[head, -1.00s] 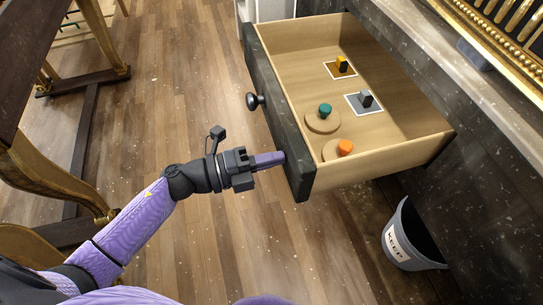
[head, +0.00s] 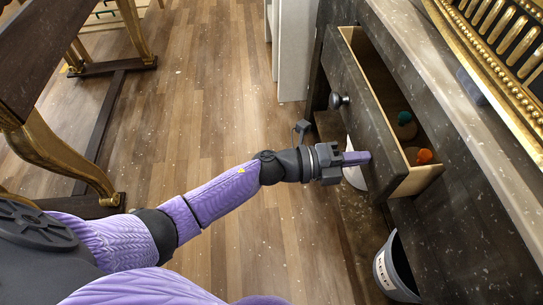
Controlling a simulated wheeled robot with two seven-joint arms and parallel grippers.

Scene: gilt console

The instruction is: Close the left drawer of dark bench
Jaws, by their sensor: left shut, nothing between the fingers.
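The dark bench (head: 470,215) stands along the right side of the head view. Its left drawer (head: 362,112) is partly open, with a dark front, a round dark knob (head: 338,100) and pale wooden sides. Inside I see a green knob (head: 404,117) and an orange knob (head: 424,156) on round wooden discs; the rest of the inside is hidden under the benchtop. My left gripper (head: 356,158) is shut and empty, its fingertips against or very close to the lower part of the drawer front. My right gripper is not in view.
A grey bin marked KEEP (head: 395,270) stands on the floor below the bench. A white panel (head: 294,50) stands beyond the drawer. Dark furniture with gilt legs (head: 60,150) is at the left. The wooden floor between is clear.

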